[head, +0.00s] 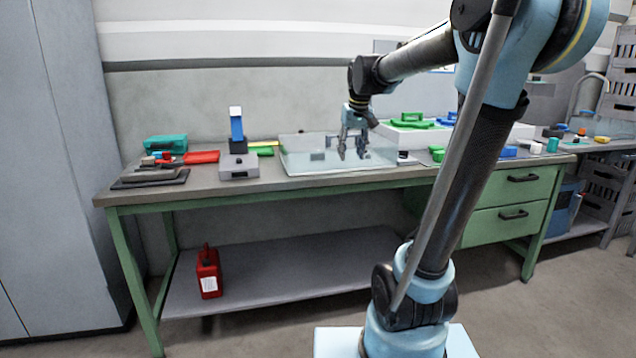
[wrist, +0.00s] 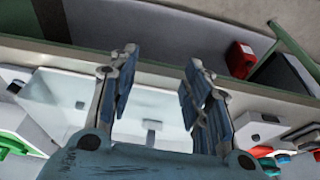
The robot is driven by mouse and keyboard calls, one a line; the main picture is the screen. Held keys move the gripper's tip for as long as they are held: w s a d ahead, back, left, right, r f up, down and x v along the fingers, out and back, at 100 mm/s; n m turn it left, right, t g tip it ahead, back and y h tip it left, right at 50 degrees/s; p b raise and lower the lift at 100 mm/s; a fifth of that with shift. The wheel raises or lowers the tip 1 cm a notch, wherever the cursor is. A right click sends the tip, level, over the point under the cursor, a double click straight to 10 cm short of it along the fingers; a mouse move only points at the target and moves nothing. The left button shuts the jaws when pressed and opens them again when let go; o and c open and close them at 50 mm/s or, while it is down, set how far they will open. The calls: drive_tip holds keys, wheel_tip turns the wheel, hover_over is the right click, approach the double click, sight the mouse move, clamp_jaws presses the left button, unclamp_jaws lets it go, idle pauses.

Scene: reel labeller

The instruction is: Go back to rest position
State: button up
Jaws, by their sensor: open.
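My gripper (head: 352,148) is open and empty, with its fingers pointing down over the clear, shallow tray (head: 300,160) on the workbench (head: 330,183). In the wrist view my gripper (wrist: 160,85) shows its two fingers wide apart, with nothing between them but the tray behind. I cannot tell exactly how high the fingertips are above the tray floor. My arm reaches in from the right of the head view.
A grey device with a blue upright part (head: 238,165) stands left of the tray. Further left are a teal case (head: 166,143) and a dark pad (head: 150,180). A white box with green parts (head: 412,122) is at the right. A red canister (head: 208,272) stands on the lower shelf.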

drive_tip(key=s+d+f+m, duration=0.1)
drive_tip(key=s+d+f, duration=0.3)
drive_tip(key=s+f, duration=0.7)
drive_tip(key=s+d+f+m+g, duration=0.1)
drive_tip(key=s+d+f, duration=0.3)
drive_tip(key=s+f, duration=0.7)
drive_tip(key=s, duration=0.6)
drive_tip(key=shift+s+f+h, duration=0.2)
drive_tip(key=shift+f+h, duration=0.15)
drive_tip(key=shift+h, duration=0.05)
drive_tip(key=shift+w+f, duration=0.2)
drive_tip(key=shift+w, duration=0.2)
